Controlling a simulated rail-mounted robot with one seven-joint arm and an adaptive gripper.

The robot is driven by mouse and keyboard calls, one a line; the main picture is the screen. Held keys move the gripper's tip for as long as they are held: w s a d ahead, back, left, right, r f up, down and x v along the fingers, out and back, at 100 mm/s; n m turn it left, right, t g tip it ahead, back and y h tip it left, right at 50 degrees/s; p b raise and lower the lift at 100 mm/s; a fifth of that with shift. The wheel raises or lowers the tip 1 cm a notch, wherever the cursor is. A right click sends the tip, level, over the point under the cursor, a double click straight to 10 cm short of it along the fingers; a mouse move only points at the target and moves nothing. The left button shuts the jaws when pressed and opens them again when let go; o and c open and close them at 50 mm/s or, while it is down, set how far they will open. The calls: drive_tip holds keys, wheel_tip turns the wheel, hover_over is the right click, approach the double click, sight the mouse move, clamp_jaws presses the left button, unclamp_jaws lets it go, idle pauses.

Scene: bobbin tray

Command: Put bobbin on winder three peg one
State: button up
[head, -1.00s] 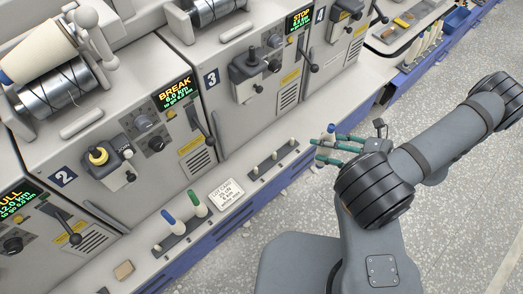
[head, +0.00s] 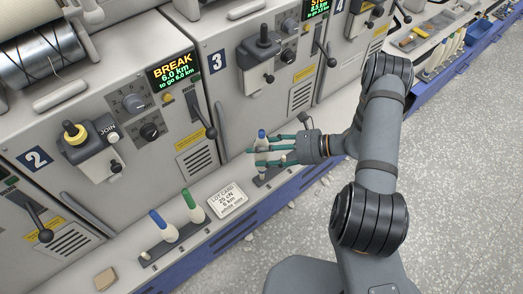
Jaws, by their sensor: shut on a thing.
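My gripper (head: 260,150) has teal fingers shut on a white bobbin with a blue top (head: 262,134). The bobbin is roughly upright between the fingers, in front of winder three (head: 228,100), which carries the number 3. The peg strip of winder three (head: 285,176) lies on the ledge below the gripper. My fingers and hand hide much of this strip. A pale piece shows just under the fingers above the strip's left end; I cannot tell whether it is a peg or the bobbin's lower end. I cannot tell whether the bobbin touches a peg.
To the left on the ledge, winder two's strip (head: 146,256) holds a blue-topped bobbin (head: 162,225) and a green-topped bobbin (head: 192,206). A tan block (head: 105,279) lies at the lower left. Winder fronts with levers rise behind.

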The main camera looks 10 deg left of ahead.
sight(262, 158)
drive_tip(key=shift+w+f+b, duration=0.1)
drive_tip(key=shift+f+b, duration=1.1)
drive_tip(key=shift+f, duration=0.6)
drive_tip(key=shift+w+d+r, duration=0.1)
drive_tip(key=shift+r+p, duration=0.25)
drive_tip(key=shift+p, duration=0.05)
drive_tip(key=shift+r+p, duration=0.5)
drive_tip(key=shift+s, duration=0.25)
idle(0.5)
drive_tip(key=shift+r, duration=0.2)
